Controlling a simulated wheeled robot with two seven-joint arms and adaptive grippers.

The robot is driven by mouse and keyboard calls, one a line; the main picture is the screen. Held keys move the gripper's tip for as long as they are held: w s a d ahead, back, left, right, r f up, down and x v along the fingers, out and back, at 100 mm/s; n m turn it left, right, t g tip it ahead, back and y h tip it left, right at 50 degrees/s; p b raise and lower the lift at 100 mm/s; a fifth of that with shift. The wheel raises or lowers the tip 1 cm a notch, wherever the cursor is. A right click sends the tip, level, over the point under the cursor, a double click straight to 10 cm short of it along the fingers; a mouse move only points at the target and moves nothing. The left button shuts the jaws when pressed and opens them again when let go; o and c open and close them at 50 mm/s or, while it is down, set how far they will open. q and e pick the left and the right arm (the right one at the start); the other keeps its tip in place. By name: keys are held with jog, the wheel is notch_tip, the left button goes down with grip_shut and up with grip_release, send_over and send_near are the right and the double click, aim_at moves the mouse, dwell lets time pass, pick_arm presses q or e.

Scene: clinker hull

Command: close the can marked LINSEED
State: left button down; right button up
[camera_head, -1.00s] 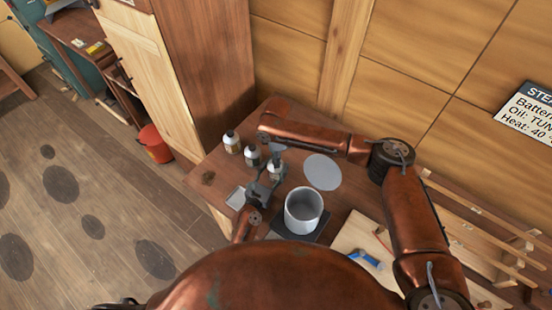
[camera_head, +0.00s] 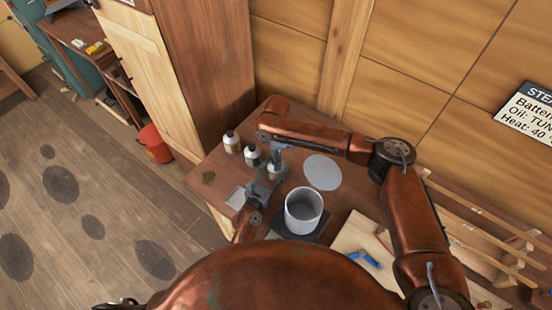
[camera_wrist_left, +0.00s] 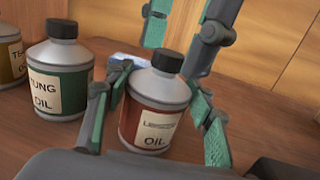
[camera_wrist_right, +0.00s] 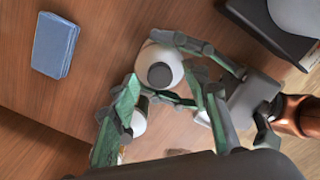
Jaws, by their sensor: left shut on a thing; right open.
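The LINSEED can (camera_wrist_left: 155,108) has a grey shoulder, a red-brown body and a pale label, and stands upright with a black cap (camera_wrist_left: 167,61) on its neck. I cannot tell how tight the cap sits. My left gripper (camera_wrist_left: 155,120) is shut around the can's body. In the head view the can is mostly hidden by my grippers. My right gripper (camera_wrist_right: 162,78) is open above the can, its fingers on either side of the cap (camera_wrist_right: 160,75). It also shows at the top of the left wrist view (camera_wrist_left: 185,28).
The TUNG OIL can (camera_wrist_left: 60,75) stands close to the left, another can (camera_wrist_left: 10,55) beyond it. A blue block-like thing (camera_wrist_right: 55,45) lies behind. A large pale pot (camera_head: 303,212) and a flat grey disc (camera_head: 322,172) are to the right on the bench.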

notch_tip(320, 180, up, 11)
jog(key=shift+r, duration=0.15)
dwell(0.4)
pick_arm(q)
jog(key=c, duration=0.8)
grip_release()
jog(key=v, duration=1.1)
jog(key=shift+a, duration=0.1)
jog(key=shift+s+a, duration=0.2)
jog(key=shift+s, duration=0.25)
